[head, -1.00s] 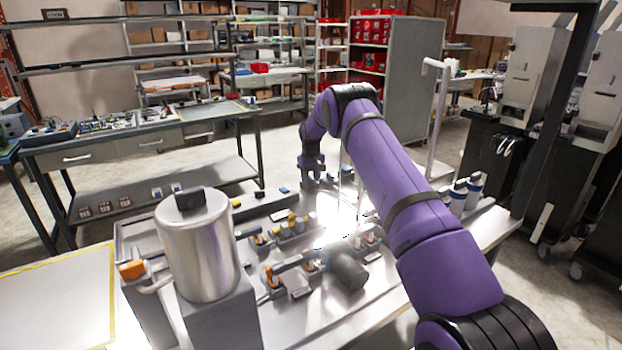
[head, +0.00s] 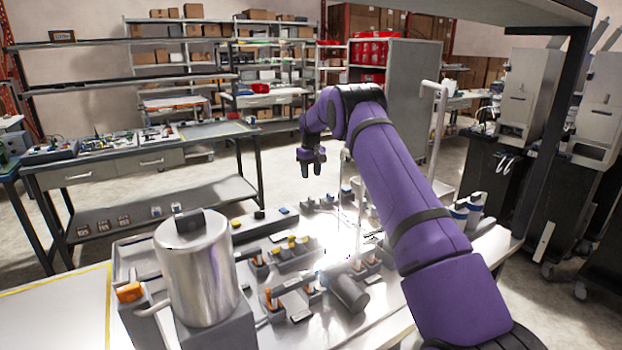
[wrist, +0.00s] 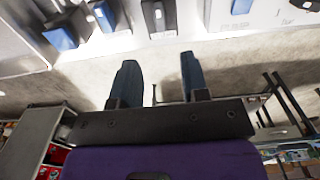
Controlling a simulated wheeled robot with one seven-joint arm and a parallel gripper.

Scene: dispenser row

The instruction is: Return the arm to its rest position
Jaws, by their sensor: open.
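My purple arm reaches from the lower right of the head view out over the far part of the workbench (head: 385,318). My gripper (head: 312,172) hangs at its end, above and beyond the bench's far edge, touching nothing. In the wrist view my gripper (wrist: 160,80) shows two dark fingers spread apart. The gap between them is empty, with grey floor behind.
A large steel canister (head: 197,270) stands at the bench's left. Dispensers with orange parts (head: 275,303) and a dark cylinder (head: 348,292) sit mid-bench. Blue-white bottles (head: 474,205) stand at the right. A second table (head: 140,160) is behind, with open floor between.

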